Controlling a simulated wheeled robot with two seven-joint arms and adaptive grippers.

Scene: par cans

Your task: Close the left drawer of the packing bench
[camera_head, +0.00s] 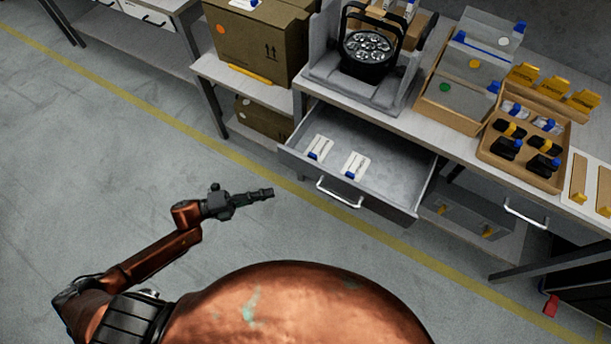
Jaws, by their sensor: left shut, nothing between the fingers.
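The left drawer (390,200) of the packing bench (425,128) is pulled out. Two white cards with blue clips, one of them this card (355,165), lie on its floor. Its silver bar handle (340,193) is on the front panel. My left gripper (268,193) is shut and empty. In the picture it is left of the drawer front and apart from it, over the grey floor. My right gripper is not in view.
A par can (367,53) stands in a grey holder on the bench. A cardboard box (258,45) sits on a side table to the left. A wooden tray (525,172) and a shut right drawer (540,210) are to the right. Floor before the bench is clear.

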